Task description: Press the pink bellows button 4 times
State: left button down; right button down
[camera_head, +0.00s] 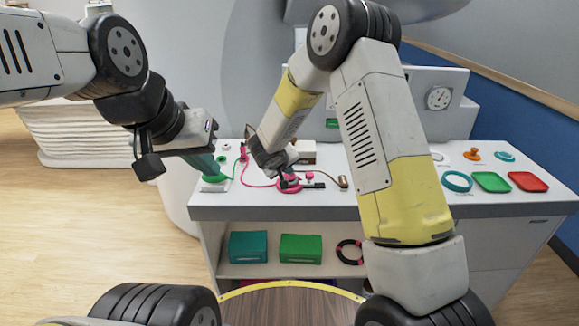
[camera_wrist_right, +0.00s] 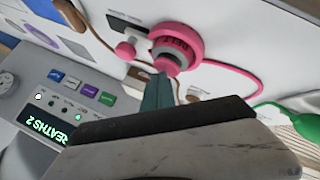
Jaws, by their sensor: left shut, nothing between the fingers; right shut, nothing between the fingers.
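The pink bellows button (camera_wrist_right: 177,42) stands on the white console top, a ribbed round body with a pink ring and pink rounded end; it also shows in the head view (camera_head: 289,184), partly hidden by my right gripper. My right gripper (camera_wrist_right: 163,76) is shut and empty, its teal fingertips right at the pink rounded end; I cannot tell whether they press it.
A pink cable runs from the button. A small pink knob (camera_wrist_right: 125,50) is beside it. A teal ring (camera_head: 457,181), green tray (camera_head: 491,182) and red tray (camera_head: 528,181) lie on the right. Boxes (camera_head: 301,248) sit on the shelf below.

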aim_at(289, 177)
jog(key=shift+f, duration=0.4)
jog(key=shift+r, duration=0.1)
dwell(0.3)
jog(key=shift+r, duration=0.95)
jog(key=shift+r, duration=0.15)
jog(key=shift+r, duration=2.4)
jog(key=shift+f, duration=0.1)
